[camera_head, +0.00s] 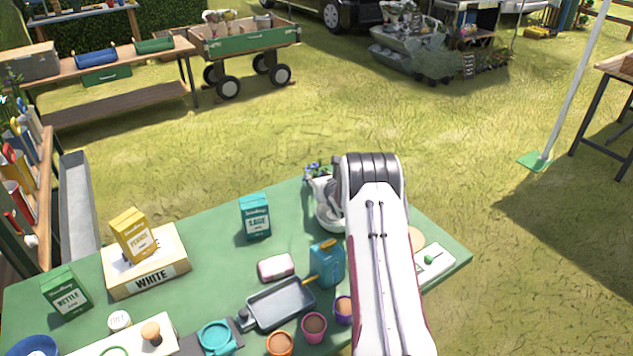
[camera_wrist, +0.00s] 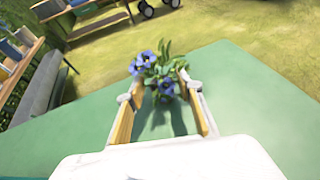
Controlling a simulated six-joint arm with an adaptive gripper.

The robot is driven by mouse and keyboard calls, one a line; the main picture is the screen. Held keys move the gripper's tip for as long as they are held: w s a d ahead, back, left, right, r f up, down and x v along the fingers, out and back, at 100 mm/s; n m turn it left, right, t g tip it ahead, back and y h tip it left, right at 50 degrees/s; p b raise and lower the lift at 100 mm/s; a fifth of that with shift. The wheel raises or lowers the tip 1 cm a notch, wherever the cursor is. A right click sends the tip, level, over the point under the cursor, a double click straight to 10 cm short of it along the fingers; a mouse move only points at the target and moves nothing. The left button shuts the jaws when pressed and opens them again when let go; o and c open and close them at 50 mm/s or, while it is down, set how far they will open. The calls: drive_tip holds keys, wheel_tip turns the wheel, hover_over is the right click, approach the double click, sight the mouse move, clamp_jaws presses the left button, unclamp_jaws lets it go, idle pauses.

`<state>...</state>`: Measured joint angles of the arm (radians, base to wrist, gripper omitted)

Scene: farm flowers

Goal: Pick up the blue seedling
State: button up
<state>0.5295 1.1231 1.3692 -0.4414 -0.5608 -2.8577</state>
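The blue seedling, with blue-violet flowers and green leaves, shows in the wrist view (camera_wrist: 152,67) just beyond and between my fingertips. It also shows in the head view (camera_head: 317,170) at the far edge of the green table, left of my arm. My gripper (camera_wrist: 158,91) is open, with its two fingers spread on either side of the plant's lower part. I cannot tell whether either finger touches it. In the head view my arm covers much of the gripper. The seedling's base is hard to make out in both views.
On the green table (camera_head: 210,258) stand a teal packet (camera_head: 255,217), a blue watering can (camera_head: 327,263), a grey tray (camera_head: 280,302), a pink-edged block (camera_head: 276,267) and small pots (camera_head: 314,327). A yellow packet (camera_head: 134,235) is on a WHITE box (camera_head: 146,273). Grass lies beyond the table.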

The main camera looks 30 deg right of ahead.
idle(0.4)
clamp_jaws()
